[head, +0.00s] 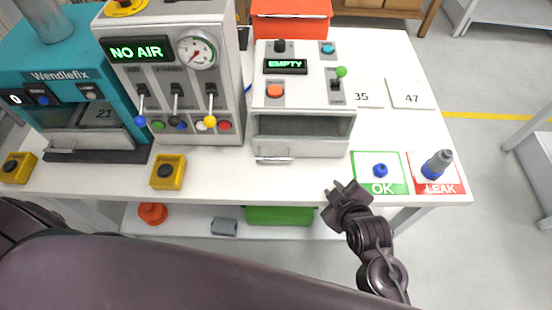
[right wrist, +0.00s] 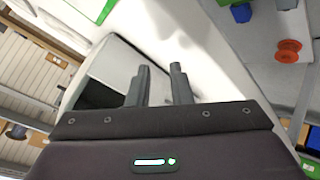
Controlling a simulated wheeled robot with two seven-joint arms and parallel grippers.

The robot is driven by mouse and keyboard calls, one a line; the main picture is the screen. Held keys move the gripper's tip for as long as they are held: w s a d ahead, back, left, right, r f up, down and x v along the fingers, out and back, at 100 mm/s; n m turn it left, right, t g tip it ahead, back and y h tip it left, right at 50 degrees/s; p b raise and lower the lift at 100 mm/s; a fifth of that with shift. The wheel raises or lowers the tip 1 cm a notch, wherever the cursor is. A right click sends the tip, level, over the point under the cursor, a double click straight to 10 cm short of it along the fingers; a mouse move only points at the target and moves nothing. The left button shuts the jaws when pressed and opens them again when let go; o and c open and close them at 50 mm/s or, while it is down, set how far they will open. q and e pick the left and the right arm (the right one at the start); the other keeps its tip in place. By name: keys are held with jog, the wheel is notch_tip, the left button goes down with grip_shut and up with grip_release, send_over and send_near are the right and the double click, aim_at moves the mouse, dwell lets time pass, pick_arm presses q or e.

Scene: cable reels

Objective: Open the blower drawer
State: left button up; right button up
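The light grey machine with the green "EMPTY" display (head: 285,66) stands on the white table. A dark recess shows in its lower front, above a pale drawer front (head: 315,148) that looks flush with the body. A slim metal handle (head: 273,160) sits at that front's lower left. My right gripper (head: 347,187) is near the table's front edge, right of and nearer than the handle, apart from it. In the right wrist view its two fingers (right wrist: 160,82) are spread with nothing between them. My left gripper is not in view.
The "NO AIR" machine (head: 170,95) stands left of the "EMPTY" machine. A green OK mat (head: 395,165) and red LEAK mat (head: 440,188) bear blue-based parts at right. A yellow button box (head: 168,171) sits at the front. An orange reel (head: 152,213) is on the lower shelf.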

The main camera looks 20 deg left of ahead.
aim_at(274, 159)
jog(key=a+n+t+y, duration=0.1)
jog(key=a+n, duration=0.2)
jog(key=a+n+t+y, duration=0.1)
jog(key=a+n, duration=0.2)
jog(key=a, duration=0.1)
jog(key=shift+w+a+r+y, duration=0.15)
jog(key=shift+w+y, duration=0.05)
jog(key=shift+y, duration=0.2)
jog(key=a+n+y, duration=0.1)
jog(key=s+a+n+t, duration=0.1)
jog(key=a+n, duration=0.1)
jog(key=a+n+y, duration=0.1)
jog(key=a+n, duration=0.1)
jog(key=shift+s+r+y, duration=0.25)
jog(key=shift+y, duration=0.05)
jog(key=x, duration=0.7)
jog(key=shift+w+a+r+p, duration=0.1)
jog(key=shift+w+a+p, duration=0.1)
jog(key=shift+w+p, duration=0.15)
jog(key=shift+t, duration=0.3)
grip_shut()
